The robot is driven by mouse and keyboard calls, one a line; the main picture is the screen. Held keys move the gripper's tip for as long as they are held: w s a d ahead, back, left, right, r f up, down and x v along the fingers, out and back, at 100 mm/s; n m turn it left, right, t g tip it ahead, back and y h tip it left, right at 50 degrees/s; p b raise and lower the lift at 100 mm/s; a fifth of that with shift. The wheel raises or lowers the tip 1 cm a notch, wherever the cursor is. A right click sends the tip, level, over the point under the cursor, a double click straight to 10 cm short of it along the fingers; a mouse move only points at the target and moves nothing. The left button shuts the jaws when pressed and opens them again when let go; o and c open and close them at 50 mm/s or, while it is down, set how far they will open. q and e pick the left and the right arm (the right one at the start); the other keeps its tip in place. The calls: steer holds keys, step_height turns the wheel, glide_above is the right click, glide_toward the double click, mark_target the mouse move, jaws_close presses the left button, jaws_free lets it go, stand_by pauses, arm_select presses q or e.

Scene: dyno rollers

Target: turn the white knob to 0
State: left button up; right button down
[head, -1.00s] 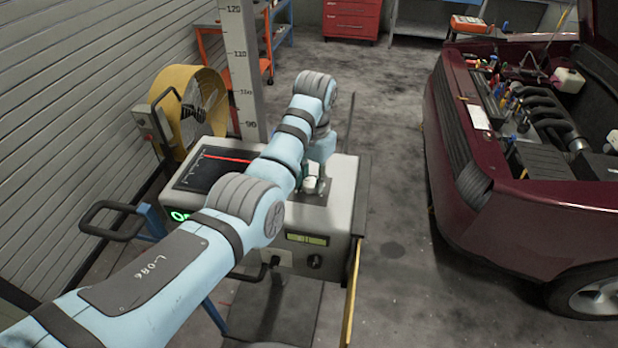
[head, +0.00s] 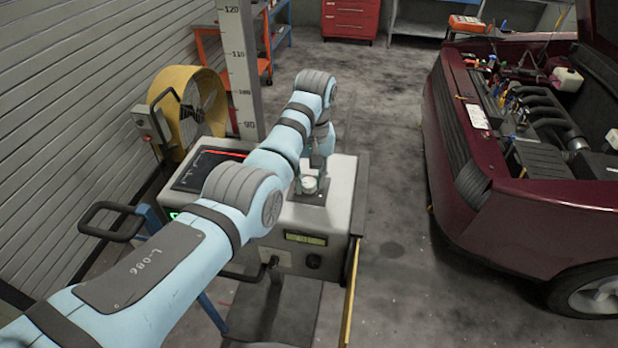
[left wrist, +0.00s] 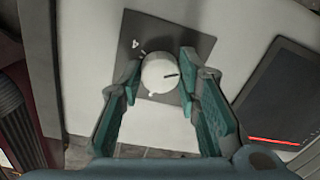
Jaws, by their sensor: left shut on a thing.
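The white knob (head: 309,185) sits on a dark square plate (head: 318,197) on top of the grey console (head: 340,200). In the left wrist view the knob (left wrist: 159,74) shows a short black line on its right side. Light marks stand on the plate (left wrist: 178,35) around it. My left gripper (left wrist: 160,72) has its two green fingers on either side of the knob, shut on it. In the head view the gripper is at the knob, partly hidden by my arm. My right gripper is not in view.
The console has a dark screen (head: 205,170) with a red line, a small lit display (head: 306,239) and a black knob (head: 314,261) on its front. A yellow fan (head: 190,105) stands behind. A dark red car (head: 510,220) stands to the right, with clear floor between.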

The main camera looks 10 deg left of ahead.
mark_target(311, 181)
arm_select(q)
steer(key=shift+w+r+n, duration=0.1)
steer(key=shift+w+n, duration=0.05)
steer(key=shift+n, duration=0.15)
steer(key=o, duration=0.9)
steer(key=shift+o, duration=1.4)
steer(key=shift+w, duration=0.1)
step_height(311, 181, up, 12)
steer(key=shift+d, duration=0.15)
steer(key=shift+f, duration=0.2)
